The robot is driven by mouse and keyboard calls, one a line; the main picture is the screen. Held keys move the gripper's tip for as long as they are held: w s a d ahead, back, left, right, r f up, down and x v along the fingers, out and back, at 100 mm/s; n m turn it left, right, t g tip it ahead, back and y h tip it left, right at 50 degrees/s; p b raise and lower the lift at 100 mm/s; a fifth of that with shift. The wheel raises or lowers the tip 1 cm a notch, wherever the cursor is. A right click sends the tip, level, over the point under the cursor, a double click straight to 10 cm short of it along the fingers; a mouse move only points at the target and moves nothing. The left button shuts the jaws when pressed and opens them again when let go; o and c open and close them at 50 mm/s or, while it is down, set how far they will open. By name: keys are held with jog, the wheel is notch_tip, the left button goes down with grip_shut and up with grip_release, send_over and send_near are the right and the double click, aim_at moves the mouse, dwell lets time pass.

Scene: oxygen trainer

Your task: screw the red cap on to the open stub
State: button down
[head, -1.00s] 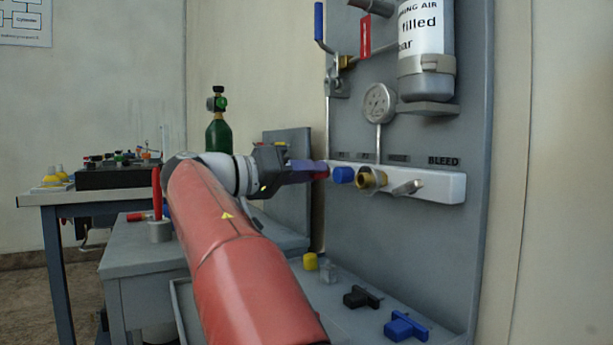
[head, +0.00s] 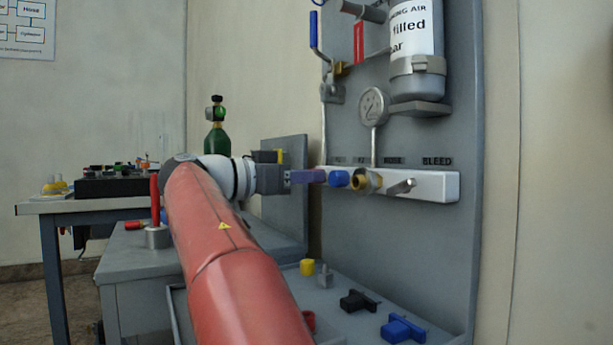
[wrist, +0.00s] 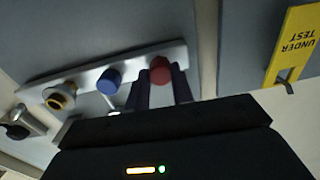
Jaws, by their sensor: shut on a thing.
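The red cap (wrist: 160,70) shows in the wrist view between the two fingers of my gripper (wrist: 163,93), at the end of the pale manifold (wrist: 35,95). My gripper is shut on it. In the head view my gripper (head: 318,176) reaches the left end of the manifold (head: 435,187), and its fingers hide the cap. Any stub behind the cap is hidden, so I cannot tell how far the cap is seated. A blue cap (head: 339,178) sits beside it on the manifold; it also shows in the wrist view (wrist: 109,81).
A brass fitting (head: 367,181) and a bleed lever (head: 401,187) are farther right on the manifold. A gauge (head: 373,105) is above. Below lie a yellow cap (head: 307,267), a black part (head: 358,301) and a blue part (head: 402,329). A yellow tag (wrist: 294,45) shows in the wrist view.

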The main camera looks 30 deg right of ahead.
jog(key=shift+s+d+m+g, duration=0.25)
jog(key=shift+s+m+g, duration=0.05)
jog(key=shift+m+g, duration=0.2)
jog(key=m, duration=0.3)
jog(key=shift+r, duration=0.1)
jog(key=shift+m, duration=0.7)
jog(key=c, duration=1.2)
grip_release()
jog(key=shift+w+a, duration=0.1)
jog(key=shift+a, duration=0.05)
